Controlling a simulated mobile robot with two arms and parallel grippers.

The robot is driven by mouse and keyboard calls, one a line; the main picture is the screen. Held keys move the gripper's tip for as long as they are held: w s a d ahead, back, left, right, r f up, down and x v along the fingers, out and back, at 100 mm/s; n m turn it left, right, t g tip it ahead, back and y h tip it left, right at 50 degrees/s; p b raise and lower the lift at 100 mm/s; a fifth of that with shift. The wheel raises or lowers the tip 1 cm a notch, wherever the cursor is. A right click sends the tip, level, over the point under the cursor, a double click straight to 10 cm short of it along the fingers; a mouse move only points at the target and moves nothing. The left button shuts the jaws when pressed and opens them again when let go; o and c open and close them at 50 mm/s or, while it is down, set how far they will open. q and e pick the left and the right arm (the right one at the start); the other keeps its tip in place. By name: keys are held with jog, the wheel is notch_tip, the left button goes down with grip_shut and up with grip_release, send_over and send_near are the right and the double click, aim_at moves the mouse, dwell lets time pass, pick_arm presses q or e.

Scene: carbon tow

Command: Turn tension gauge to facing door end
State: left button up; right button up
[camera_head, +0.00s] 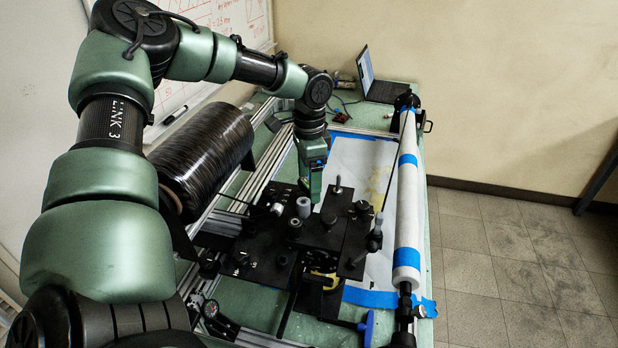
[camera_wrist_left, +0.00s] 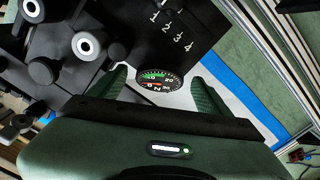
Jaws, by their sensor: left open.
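The tension gauge (camera_wrist_left: 147,80) is a small round dial with a black face, white numbers and a green band. In the left wrist view it sits between the two fingers of my left gripper (camera_wrist_left: 158,86), with a gap on both sides, at the edge of the black plate. In the head view my left gripper (camera_head: 314,192) points down at the back of the black plate assembly (camera_head: 320,232). It is open, and it hides the gauge there. My right gripper is not in view.
A black tow spool (camera_head: 203,157) stands left of the plate, and a white roller with blue tape (camera_head: 407,210) stands right. Knobs and posts (camera_head: 303,207) rise close to my gripper. Another round gauge (camera_head: 210,308) is at the front left. A laptop (camera_head: 385,85) is at the back.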

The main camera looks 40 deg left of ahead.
pick_arm(q)
jog(key=shift+f, duration=0.2)
jog(key=c, duration=1.3)
jog(key=shift+c, duration=0.3)
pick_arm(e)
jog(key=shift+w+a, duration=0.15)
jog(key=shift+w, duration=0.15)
pick_arm(q)
jog(key=shift+m, duration=0.4)
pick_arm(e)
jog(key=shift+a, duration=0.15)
pick_arm(q)
jog(key=shift+r+m, duration=0.1)
jog(key=shift+m, duration=0.5)
jog(key=m, duration=0.4)
jog(key=shift+m, duration=0.3)
jog(key=m, duration=0.3)
jog(key=shift+m, duration=0.3)
jog(key=m, duration=0.4)
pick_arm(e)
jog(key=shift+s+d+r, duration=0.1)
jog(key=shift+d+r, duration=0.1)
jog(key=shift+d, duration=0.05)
pick_arm(q)
jog(key=shift+m, duration=0.3)
